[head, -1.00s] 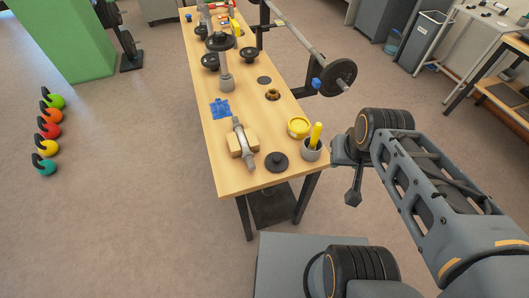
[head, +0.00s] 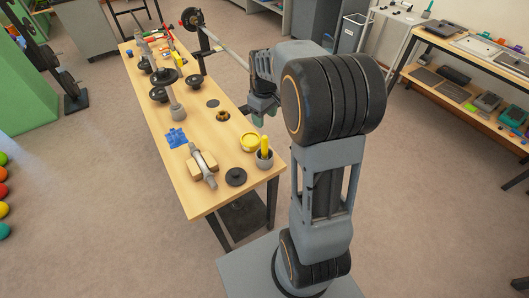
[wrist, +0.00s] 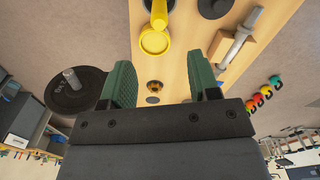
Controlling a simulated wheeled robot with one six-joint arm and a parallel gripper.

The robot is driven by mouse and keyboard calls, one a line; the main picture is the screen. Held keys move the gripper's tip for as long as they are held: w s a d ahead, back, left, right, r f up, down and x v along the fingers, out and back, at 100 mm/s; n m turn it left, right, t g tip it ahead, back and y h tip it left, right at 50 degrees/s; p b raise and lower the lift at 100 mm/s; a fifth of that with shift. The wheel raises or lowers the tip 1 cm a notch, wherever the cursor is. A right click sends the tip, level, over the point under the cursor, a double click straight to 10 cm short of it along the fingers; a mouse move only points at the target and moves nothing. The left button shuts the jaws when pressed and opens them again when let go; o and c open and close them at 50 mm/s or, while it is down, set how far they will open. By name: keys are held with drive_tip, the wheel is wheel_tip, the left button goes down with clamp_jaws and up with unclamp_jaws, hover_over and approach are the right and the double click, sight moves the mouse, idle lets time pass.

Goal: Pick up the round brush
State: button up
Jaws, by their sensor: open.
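No brush is plain to me. A small brown-gold round piece (head: 222,116) lies on the wooden table; it also shows between my fingers in the wrist view (wrist: 154,86). It may be the round brush, but it is too small to be sure. A yellow handle (head: 264,145) stands upright in a grey cup (head: 265,160) near the table's right edge; its lower end is hidden. My gripper (head: 262,112) is by the table's right edge, beyond the cup. In the wrist view its two green fingers (wrist: 162,82) are apart, with nothing held.
The wooden table (head: 202,205) also holds a yellow round container (head: 249,142), a black disc (head: 236,177), a bar on wooden blocks (head: 203,168), a blue piece (head: 176,138) and dark weights. A black barbell plate (wrist: 75,91) is left of my fingers in the wrist view.

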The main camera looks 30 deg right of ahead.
sight(265, 143)
wheel_tip(265, 143, down, 8)
drive_tip(key=shift+w+d+f+p, duration=0.1)
drive_tip(key=shift+w+d+p, duration=0.05)
drive_tip(key=shift+p, duration=0.15)
drive_tip(key=shift+f+p, duration=0.7)
drive_tip(key=shift+f, duration=1.9)
drive_tip(key=shift+c, duration=0.3)
clamp_jaws()
